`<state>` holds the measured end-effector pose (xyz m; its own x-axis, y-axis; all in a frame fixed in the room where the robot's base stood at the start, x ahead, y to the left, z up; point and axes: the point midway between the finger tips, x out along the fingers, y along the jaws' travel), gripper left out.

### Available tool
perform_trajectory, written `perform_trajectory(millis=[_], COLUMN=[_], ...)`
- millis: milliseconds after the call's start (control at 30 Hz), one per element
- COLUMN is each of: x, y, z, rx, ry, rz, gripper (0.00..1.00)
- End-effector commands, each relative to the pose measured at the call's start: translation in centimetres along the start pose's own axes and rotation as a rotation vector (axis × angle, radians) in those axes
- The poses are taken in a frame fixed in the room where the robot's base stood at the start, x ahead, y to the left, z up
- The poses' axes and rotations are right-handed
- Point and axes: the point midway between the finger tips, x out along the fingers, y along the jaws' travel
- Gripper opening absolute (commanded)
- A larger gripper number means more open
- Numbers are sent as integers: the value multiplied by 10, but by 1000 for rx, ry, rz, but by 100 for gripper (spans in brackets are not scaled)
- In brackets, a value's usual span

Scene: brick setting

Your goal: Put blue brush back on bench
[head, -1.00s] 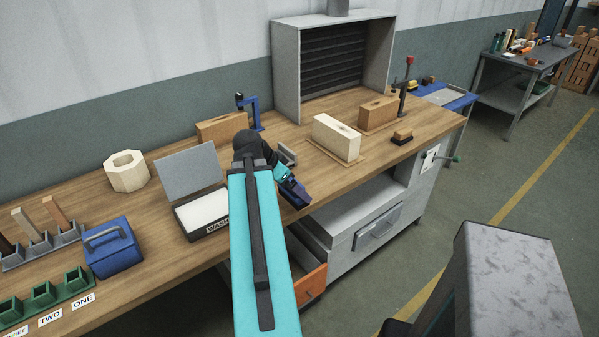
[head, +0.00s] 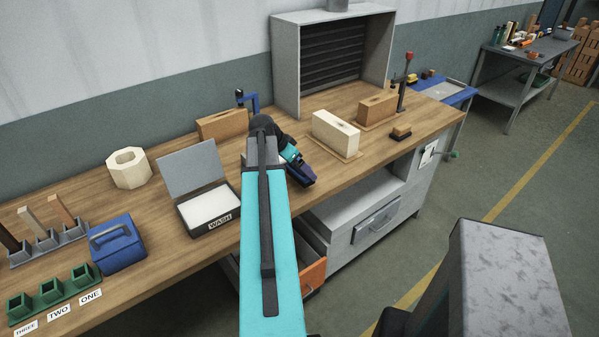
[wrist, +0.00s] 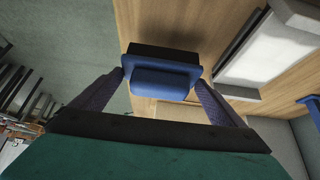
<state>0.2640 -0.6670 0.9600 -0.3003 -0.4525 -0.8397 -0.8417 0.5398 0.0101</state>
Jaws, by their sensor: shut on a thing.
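My gripper (wrist: 161,84) is shut on the blue brush (wrist: 165,84), with one finger on each side of its blue body. Dark bristles show along its far side in the wrist view. In the head view my gripper (head: 302,174) is at the front edge of the wooden bench (head: 365,168), right of the wash box. The brush is mostly hidden there behind my gripper. In the wrist view the bench (wrist: 205,25) lies behind the brush, with floor to the left. I cannot tell whether the brush touches the bench.
The open wash box (head: 208,208) stands left of my arm. A pale block (head: 335,135), a brown block (head: 378,107) and a small wood-topped brush (head: 400,132) are to the right. An orange drawer (head: 313,275) stands open below. Bench top between gripper and pale block is bare.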

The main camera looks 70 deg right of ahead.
Motion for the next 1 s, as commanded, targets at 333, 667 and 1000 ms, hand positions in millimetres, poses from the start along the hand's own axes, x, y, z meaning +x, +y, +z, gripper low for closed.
perform_trajectory(millis=[333,667,1000], x=[0,15,29], y=[0,0,-1], z=[0,10,19], rx=[0,-2,0], ry=[0,-1,0], rz=[0,1,0], gripper=[57,57,57])
